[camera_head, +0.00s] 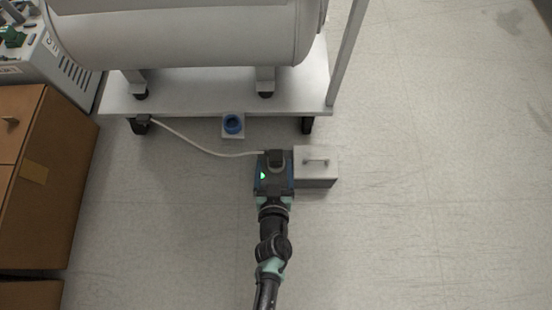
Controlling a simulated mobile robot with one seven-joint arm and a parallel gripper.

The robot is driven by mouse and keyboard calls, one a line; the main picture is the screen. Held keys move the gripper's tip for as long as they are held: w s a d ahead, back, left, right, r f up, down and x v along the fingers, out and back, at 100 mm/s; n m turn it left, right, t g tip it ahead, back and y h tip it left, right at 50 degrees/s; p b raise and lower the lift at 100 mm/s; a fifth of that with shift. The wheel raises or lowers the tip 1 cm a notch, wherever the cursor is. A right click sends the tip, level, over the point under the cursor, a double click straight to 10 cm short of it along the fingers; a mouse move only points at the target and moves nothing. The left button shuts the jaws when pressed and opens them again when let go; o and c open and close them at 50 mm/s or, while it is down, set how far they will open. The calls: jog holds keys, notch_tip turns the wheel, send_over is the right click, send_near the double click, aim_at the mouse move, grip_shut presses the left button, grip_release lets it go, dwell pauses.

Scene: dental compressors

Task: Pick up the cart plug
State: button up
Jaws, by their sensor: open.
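A white cable (200,146) runs from a small black part at the cart's left end to the tip of my gripper (275,158). The cart plug cannot be made out clearly. The cable's right end meets the dark shapes at my fingertips, which hide what lies there. My gripper points down at the floor in front of the cart (215,92), and a green light shows on its body. It is open.
A grey box with a handle (317,178) stands directly right of my gripper. A brown cabinet (45,185) stands at left. The floor at right is clear.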

aim_at(276, 162)
jog(key=x, duration=0.1)
jog(key=b+x, duration=0.2)
jog(key=x, duration=0.1)
jog(key=shift+d, duration=0.25)
jog(key=shift+w, duration=0.3)
grip_shut()
